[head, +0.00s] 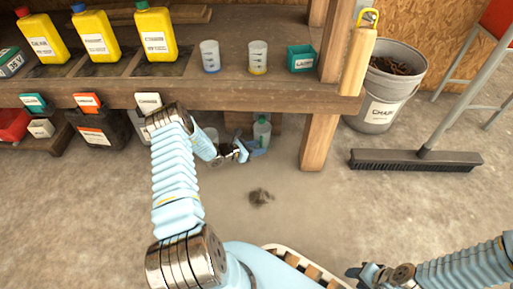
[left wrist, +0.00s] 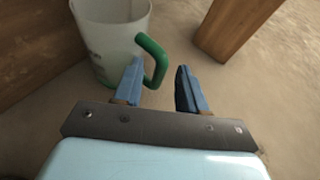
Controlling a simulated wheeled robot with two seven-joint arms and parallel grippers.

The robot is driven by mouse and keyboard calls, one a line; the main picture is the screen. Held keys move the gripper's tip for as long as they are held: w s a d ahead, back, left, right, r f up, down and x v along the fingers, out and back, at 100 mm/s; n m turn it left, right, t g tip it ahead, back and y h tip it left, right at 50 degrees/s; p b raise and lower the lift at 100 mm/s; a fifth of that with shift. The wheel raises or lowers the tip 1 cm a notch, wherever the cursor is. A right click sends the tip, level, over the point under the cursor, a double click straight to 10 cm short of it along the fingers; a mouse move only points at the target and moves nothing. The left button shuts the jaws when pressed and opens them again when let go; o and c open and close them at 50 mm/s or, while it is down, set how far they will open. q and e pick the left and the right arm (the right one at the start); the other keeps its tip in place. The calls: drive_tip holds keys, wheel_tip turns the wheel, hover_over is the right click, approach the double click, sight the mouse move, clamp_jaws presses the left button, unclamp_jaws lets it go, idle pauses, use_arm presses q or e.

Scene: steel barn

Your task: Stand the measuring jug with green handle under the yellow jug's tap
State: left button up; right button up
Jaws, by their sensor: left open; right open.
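The measuring jug with green handle (left wrist: 105,40) shows in the left wrist view, whitish and upright on the floor. Its green handle (left wrist: 155,58) is at the fingertips. In the head view it appears to be the small clear vessel with green on it (head: 262,131) under the bench. My left gripper (head: 254,147) is open; in its wrist view (left wrist: 158,85) the handle lies between the finger lines, touching cannot be told. Three yellow jugs (head: 41,37), (head: 95,36), (head: 155,34) stand on the bench; I cannot make out a tap. My right gripper (head: 362,271) is open, low right.
Two measuring cups (head: 209,56) (head: 257,57) and a teal box (head: 301,59) stand on the bench (head: 200,92). A bench leg (head: 320,140) stands right of my left gripper. A bucket (head: 385,90) and broom (head: 415,160) are at right. Middle floor is mostly clear.

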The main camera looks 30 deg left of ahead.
use_arm(q)
drive_tip(key=shift+r, duration=0.15)
drive_tip(key=p+v, duration=0.3)
drive_tip(key=v, duration=0.9)
drive_tip(key=s+d+f+m+g, duration=0.1)
drive_tip(key=s+d+m+g, duration=0.3)
drive_tip(key=d, duration=0.4)
drive_tip(key=s+d+f+m+g+h, duration=0.1)
drive_tip(key=s+d+m+g, duration=0.2)
drive_tip(key=d+m, duration=0.3)
drive_tip(key=s+d+f+m+g, duration=0.1)
drive_tip(key=s+d+m+g, duration=0.3)
drive_tip(key=d, duration=0.6)
drive_tip(key=shift+s+d+f+m+g+h, duration=0.2)
drive_tip(key=shift+s+d+m+g+h, duration=0.2)
drive_tip(key=shift+g, duration=0.3)
drive_tip(key=s+d+r+m+y, duration=0.1)
drive_tip(key=s+d+r+m, duration=0.1)
drive_tip(key=d+m, duration=0.2)
drive_tip(key=s+d+r+m+y, duration=0.2)
drive_tip(key=d+m, duration=0.3)
drive_tip(key=m, duration=0.5)
drive_tip(key=shift+s+m+t+y, duration=0.3)
drive_tip(key=shift+t, duration=0.1)
drive_tip(key=shift+a, duration=0.1)
